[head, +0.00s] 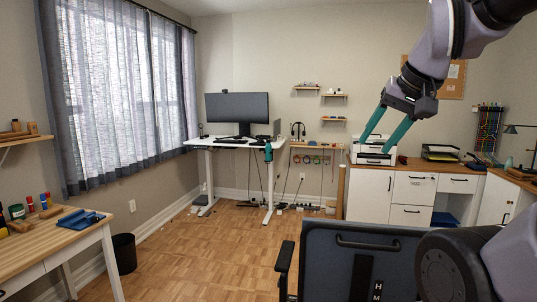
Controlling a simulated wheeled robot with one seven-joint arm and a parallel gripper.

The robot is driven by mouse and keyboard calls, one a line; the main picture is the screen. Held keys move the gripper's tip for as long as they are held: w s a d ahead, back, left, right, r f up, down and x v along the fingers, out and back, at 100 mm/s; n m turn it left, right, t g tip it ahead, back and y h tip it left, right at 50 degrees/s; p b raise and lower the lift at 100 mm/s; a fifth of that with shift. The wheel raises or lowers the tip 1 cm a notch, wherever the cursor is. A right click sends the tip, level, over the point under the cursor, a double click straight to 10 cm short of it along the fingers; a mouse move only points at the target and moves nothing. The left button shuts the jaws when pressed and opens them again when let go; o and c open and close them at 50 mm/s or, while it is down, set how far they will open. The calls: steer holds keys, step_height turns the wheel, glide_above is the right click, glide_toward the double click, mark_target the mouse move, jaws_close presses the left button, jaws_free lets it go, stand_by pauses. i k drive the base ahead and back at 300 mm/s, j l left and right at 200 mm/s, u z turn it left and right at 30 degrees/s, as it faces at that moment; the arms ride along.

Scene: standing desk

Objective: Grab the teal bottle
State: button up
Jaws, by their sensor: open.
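A small teal bottle-like thing (268,152) shows at the front right corner of the white standing desk (222,142). It is small in the view, so I cannot make out its details. My gripper (379,146) hangs at the upper right, its two long teal fingers pointing down and left. The fingers are apart and nothing shows between them. In the picture my gripper is to the right of the teal thing and well apart from it.
A monitor (237,107) stands on the desk. An office chair (360,262) is close in front at the lower right. White cabinets (372,190) with a printer line the right wall. A wooden worktable (50,245) is at left. The floor (205,255) between is mostly clear.

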mark_target(267, 146)
steer(key=i+j+u, duration=1.05)
steer(key=i, duration=0.25)
steer(key=i+z, duration=0.2)
steer(key=i, duration=0.35)
steer(key=i+j+z, duration=0.15)
steer(key=i, duration=0.4)
steer(key=i+l+z, duration=0.15)
steer(key=i+z, duration=0.35)
steer(key=i, duration=0.5)
steer(key=i+j+z, duration=0.25)
steer(key=i+z, duration=0.2)
steer(key=i, duration=0.55)
steer(key=i+l+z, duration=0.15)
steer(key=i+z, duration=0.25)
steer(key=i, duration=0.35)
steer(key=i+z, duration=0.4)
steer(key=i, duration=0.55)
